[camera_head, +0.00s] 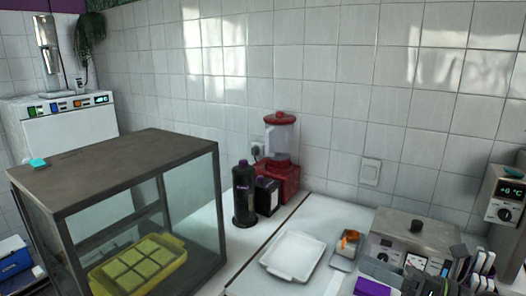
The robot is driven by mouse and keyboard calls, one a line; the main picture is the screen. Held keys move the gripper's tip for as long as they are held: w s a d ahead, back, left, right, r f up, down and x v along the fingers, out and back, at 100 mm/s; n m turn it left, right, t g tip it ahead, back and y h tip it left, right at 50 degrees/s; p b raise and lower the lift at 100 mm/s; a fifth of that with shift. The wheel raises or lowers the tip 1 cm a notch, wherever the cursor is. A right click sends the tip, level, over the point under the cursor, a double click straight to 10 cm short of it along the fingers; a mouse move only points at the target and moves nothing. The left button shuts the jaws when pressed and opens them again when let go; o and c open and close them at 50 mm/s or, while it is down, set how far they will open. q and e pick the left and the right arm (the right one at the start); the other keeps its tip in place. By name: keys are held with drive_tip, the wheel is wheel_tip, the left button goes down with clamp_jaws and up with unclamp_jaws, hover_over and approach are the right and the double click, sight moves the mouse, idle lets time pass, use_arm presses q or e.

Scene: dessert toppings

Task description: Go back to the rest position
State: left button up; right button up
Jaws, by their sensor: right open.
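My right gripper (418,281) is at the bottom right edge of the head view, partly cut off by the frame. Its grey fingers are apart and I see nothing held between them. It is in front of a grey countertop machine (412,232) with a dial, and covers part of it. My left gripper is not in view.
A white tray (293,256) lies on the counter, with a small dish (347,250) holding something orange beside it. A red blender (281,150) and a dark bottle (244,190) stand behind. A glass case (130,185) with a yellow mould (138,262) fills the left.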

drive_tip(key=s+d+f+m+t+h, duration=0.1)
drive_tip(key=d+m+t+h, duration=0.6)
drive_tip(key=m, duration=0.6)
drive_tip(key=d+f+m+t+h, duration=0.25)
drive_tip(key=m+t+h, duration=0.25)
drive_tip(key=m+h, duration=0.5)
drive_tip(key=s+d+f+m+g+h, duration=0.55)
drive_tip(key=s+f+m+g, duration=0.2)
drive_tip(key=f+m, duration=0.45)
drive_tip(key=s+a+f+m+g+y, duration=0.25)
drive_tip(key=s+f+g, duration=0.35)
drive_tip(key=s, duration=0.3)
drive_tip(key=s+a+f+m+g+y, duration=0.2)
drive_tip(key=s+a+f+m+g, duration=0.25)
drive_tip(key=s+f, duration=0.4)
wheel_tip(320, 180, down, 28)
drive_tip(key=s+d+r+g+b, duration=0.1)
drive_tip(key=d+g+b, duration=0.15)
drive_tip(key=b, duration=0.25)
drive_tip(key=s+f+b, duration=0.2)
drive_tip(key=s+f, duration=0.5)
drive_tip(key=f, duration=0.3)
drive_tip(key=s+a+f+b, duration=0.1)
drive_tip(key=s+f, duration=0.7)
drive_tip(key=f, duration=0.2)
drive_tip(key=shift+a+f+y+b, duration=0.15)
drive_tip(key=shift+f+y+b, duration=0.1)
drive_tip(key=shift+y+b, duration=0.15)
